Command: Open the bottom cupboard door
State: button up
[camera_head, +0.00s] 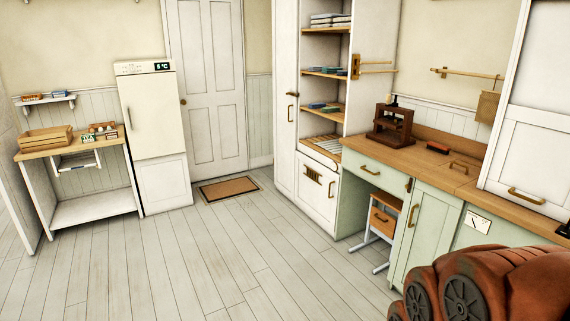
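The tall white open shelving unit (348,100) stands right of the panelled door. A white bottom cupboard door (312,204) sits below its shelves and looks shut. Nothing covers this door. My gripper is not in view. Rust-red rounded parts with dark discs fill the lower right corner; they seem to be mine, but I see no fingers.
Open plank floor (190,265) lies before the cupboard, with a brown doormat (229,188) further back. The green counter unit (425,235) with its wooden worktop (405,155) juts out at right. A side table (95,212) stands at left.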

aim_at(319, 198)
jog(key=z, duration=0.05)
jog(key=i, duration=1.95)
jog(key=u, duration=0.5)
jog(key=i, duration=1.9)
jog(key=u, duration=0.35)
